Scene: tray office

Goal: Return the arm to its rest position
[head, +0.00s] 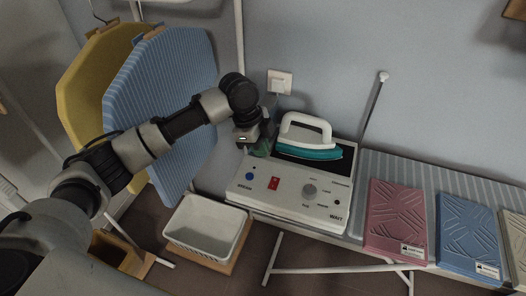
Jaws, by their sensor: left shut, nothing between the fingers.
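My left arm comes in from the left, and its gripper (262,148) is shut and empty. It is above the left back part of a white control box (290,197) with a red switch, a dark knob and a blue button. A white and teal iron (308,140) rests on the dark plate on top of the box, just right of the gripper. I cannot tell whether the gripper touches the box. The right gripper is not in view.
Blue striped (160,100) and yellow (80,90) boards hang behind my left arm. A white basket (204,226) stands below, left of the box. Pink (396,215) and blue (468,232) packs lie on the striped board (420,172) at right. A thin rod stands behind the box.

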